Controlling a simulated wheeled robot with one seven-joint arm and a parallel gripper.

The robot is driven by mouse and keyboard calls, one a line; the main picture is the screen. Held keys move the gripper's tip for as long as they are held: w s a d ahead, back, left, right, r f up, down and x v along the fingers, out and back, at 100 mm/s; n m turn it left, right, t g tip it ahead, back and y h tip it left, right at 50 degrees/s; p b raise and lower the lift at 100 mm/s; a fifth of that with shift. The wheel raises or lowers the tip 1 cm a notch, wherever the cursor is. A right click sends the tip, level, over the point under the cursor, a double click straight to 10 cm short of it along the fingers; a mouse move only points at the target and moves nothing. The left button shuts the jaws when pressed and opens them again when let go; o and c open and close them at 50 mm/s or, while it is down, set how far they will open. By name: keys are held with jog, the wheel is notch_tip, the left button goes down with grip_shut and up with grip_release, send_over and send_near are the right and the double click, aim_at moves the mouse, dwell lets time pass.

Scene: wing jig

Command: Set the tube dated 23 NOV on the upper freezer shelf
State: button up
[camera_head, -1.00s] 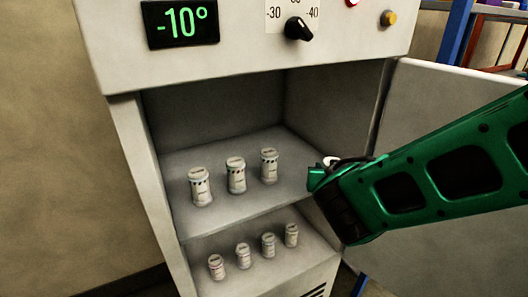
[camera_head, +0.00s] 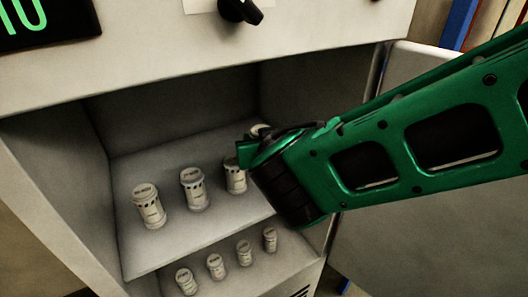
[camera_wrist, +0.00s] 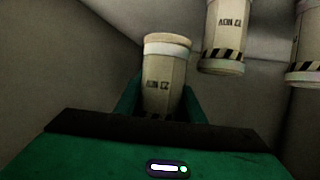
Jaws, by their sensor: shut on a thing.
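My gripper (camera_head: 252,146) is shut on a white tube (camera_wrist: 166,75) with a pale cap. Only part of this tube's cap (camera_head: 260,130) shows in the head view, behind the green fingers. In the wrist view the tube stands between the fingers, and its printed date appears upside down and is hard to read. My gripper is at the right side of the open freezer, over the upper shelf (camera_head: 200,232). I cannot tell whether the held tube touches the shelf.
Three tubes stand in a row on the upper shelf: left (camera_head: 150,207), middle (camera_head: 194,189) and right (camera_head: 235,177), the last close to my gripper. Several smaller tubes (camera_head: 216,266) stand on the lower shelf. The open door (camera_head: 420,240) is at right.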

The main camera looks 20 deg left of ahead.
jog(key=w+f, duration=0.2)
jog(key=w, duration=0.1)
jog(key=w+f, duration=0.1)
jog(key=w, duration=0.1)
jog(key=shift+w+d+f, duration=0.15)
jog(key=shift+d, duration=0.25)
jog(key=shift+f, duration=1.95)
jog(key=o, duration=1.1)
jog(key=shift+f, duration=0.15)
jog(key=v, duration=1.2)
